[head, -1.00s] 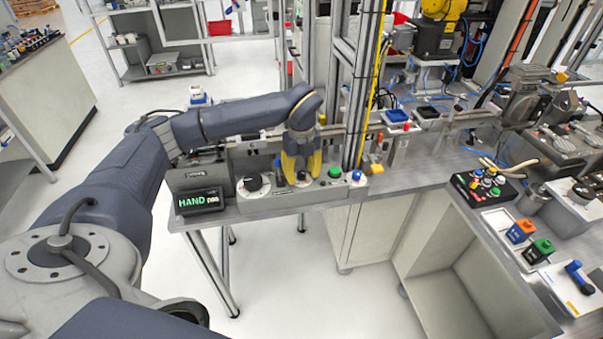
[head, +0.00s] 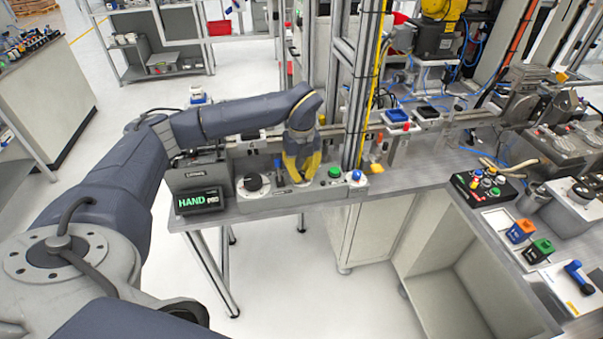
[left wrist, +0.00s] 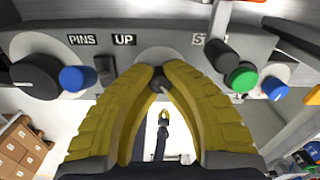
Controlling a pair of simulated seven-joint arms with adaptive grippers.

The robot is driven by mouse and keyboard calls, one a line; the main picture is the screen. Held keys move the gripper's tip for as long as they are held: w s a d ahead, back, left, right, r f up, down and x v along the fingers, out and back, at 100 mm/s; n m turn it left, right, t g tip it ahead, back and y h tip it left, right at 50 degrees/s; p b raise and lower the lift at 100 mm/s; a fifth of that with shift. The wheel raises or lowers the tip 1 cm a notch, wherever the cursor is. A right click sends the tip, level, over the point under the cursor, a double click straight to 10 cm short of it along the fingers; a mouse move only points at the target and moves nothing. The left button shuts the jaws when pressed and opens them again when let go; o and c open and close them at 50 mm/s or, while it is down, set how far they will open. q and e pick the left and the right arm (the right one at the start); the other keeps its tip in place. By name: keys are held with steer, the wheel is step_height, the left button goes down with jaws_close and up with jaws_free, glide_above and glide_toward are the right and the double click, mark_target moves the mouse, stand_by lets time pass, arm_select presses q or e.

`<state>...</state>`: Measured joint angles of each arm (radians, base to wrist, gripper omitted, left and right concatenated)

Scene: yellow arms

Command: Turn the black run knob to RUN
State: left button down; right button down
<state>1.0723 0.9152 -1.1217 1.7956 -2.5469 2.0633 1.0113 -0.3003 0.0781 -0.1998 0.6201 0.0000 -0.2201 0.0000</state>
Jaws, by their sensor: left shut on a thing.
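My left gripper (head: 301,181) points down at the grey control panel (head: 262,203). Its yellow fingers are closed on a small dark knob, the black run knob (left wrist: 159,80), seen between the fingertips in the left wrist view. A pale pointer mark shows on it. The fingers hide most of this knob and its plate in the head view, and any lettering right around it cannot be read. The display (head: 199,200) at the panel's left end shows HAND in green.
On the same panel are a large black knob (left wrist: 36,77), a blue button (left wrist: 76,79), another black knob (left wrist: 223,54), a green button (left wrist: 241,79) and a blue-topped knob (left wrist: 274,88). A metal post (head: 356,95) with a yellow strip rises close right of my gripper.

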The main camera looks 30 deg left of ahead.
mark_target(302, 172)
arm_select(q)
steer(key=m, duration=0.8)
steer(key=shift+w+r+m, duration=0.1)
steer(key=shift+m, duration=0.2)
steer(key=m, duration=0.4)
steer(key=shift+m, duration=2.3)
steer(key=c, duration=1.2)
jaws_free()
step_height(302, 172, up, 12)
